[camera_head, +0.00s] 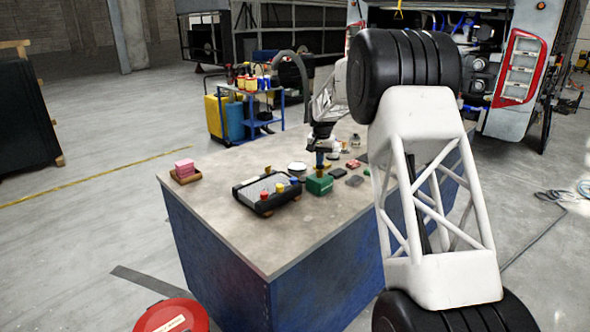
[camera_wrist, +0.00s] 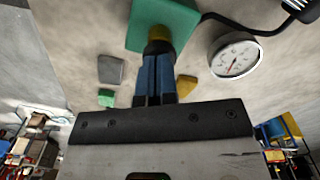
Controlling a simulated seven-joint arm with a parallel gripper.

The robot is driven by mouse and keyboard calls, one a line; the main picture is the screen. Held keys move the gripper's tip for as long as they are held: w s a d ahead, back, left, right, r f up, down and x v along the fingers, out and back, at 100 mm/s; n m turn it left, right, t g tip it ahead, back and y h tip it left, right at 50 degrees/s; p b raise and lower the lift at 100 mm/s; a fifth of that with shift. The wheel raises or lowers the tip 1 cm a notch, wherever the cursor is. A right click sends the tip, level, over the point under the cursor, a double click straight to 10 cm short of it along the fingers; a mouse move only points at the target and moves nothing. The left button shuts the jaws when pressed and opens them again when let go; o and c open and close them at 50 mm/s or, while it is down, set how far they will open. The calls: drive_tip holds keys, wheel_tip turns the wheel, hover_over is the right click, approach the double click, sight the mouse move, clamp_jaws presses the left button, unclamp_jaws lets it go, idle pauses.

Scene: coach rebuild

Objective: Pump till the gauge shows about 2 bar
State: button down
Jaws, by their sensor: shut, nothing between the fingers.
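The pump looks to be the green block (camera_head: 319,186) on the table; it also shows in the wrist view (camera_wrist: 180,22). A yellow round knob (camera_wrist: 158,33) sits on the block. My gripper (camera_head: 320,158) is over the block, pointing down. In the wrist view, my gripper's blue fingers (camera_wrist: 156,50) are together and empty, with their tips at the knob; I cannot tell whether they touch it. The round white gauge (camera_wrist: 236,58) lies beside the block with its dial visible. Its red needle shows, but the figures are too small to read.
A pink block on a small wooden tray (camera_head: 185,170) is further left. Small dark items (camera_head: 354,180) lie to the right. A black cable (camera_wrist: 240,30) runs past the gauge. The table's front (camera_head: 262,245) is clear.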

drive_tip(key=shift+f, duration=0.1)
drive_tip(key=shift+r, duration=1.5)
wheel_tip(320, 180, up, 7)
idle(0.7)
drive_tip(key=shift+r, duration=0.1)
idle(1.0)
drive_tip(key=shift+r, duration=0.55)
drive_tip(key=shift+r, duration=0.1)
drive_tip(key=shift+f, duration=0.2)
drive_tip(key=shift+f, duration=3.1)
